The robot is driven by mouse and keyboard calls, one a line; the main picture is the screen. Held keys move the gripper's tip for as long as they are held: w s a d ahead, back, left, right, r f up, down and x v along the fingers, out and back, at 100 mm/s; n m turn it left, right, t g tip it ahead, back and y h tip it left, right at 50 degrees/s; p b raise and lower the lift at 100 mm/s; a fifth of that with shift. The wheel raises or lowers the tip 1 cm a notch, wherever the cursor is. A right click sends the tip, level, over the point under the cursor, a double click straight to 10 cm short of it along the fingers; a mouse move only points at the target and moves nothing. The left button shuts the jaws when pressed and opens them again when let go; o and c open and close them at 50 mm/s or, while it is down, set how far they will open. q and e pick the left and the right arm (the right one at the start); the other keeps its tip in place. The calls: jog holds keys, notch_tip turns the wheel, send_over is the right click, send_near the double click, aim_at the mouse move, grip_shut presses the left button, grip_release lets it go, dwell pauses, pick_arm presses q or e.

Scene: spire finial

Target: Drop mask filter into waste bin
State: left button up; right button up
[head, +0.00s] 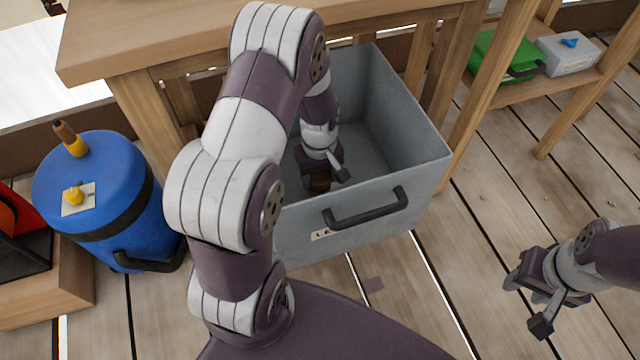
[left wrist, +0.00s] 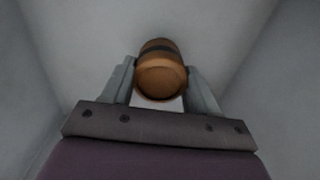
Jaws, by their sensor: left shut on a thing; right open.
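The grey waste bin (head: 385,222), open at the top with a dark front handle, stands in the middle of the head view. My left gripper (head: 321,172) is down inside it. It is shut on a brown cylinder (head: 320,183) with a dark band, apparently the mask filter. In the left wrist view the mask filter (left wrist: 160,76) sits between both fingers of my left gripper (left wrist: 160,88), with grey bin walls around. Whether it touches the bin floor cannot be told. My right gripper (head: 530,302) is open and empty, above the plank floor at right.
A blue drum (head: 105,190) bearing a yellow knob and a brown-handled item stands left of the bin. A wooden table (head: 130,45) is behind. A shelf at upper right holds a green case (head: 503,55) and a grey box (head: 568,57). Plank floor is clear between bin and right arm.

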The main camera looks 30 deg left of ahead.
aim_at(320, 176)
pick_arm(q)
jog(key=shift+f, duration=0.85)
jog(key=shift+r, duration=0.2)
jog(key=shift+f, duration=0.55)
pick_arm(e)
jog(key=shift+f, duration=0.5)
pick_arm(q)
jog(key=o, duration=1.1)
jog(key=shift+c, duration=0.2)
notch_tip(320, 176, up, 13)
jog(key=p, duration=0.7)
pick_arm(e)
notch_tip(320, 176, up, 7)
pick_arm(q)
jog(key=shift+d, duration=0.1)
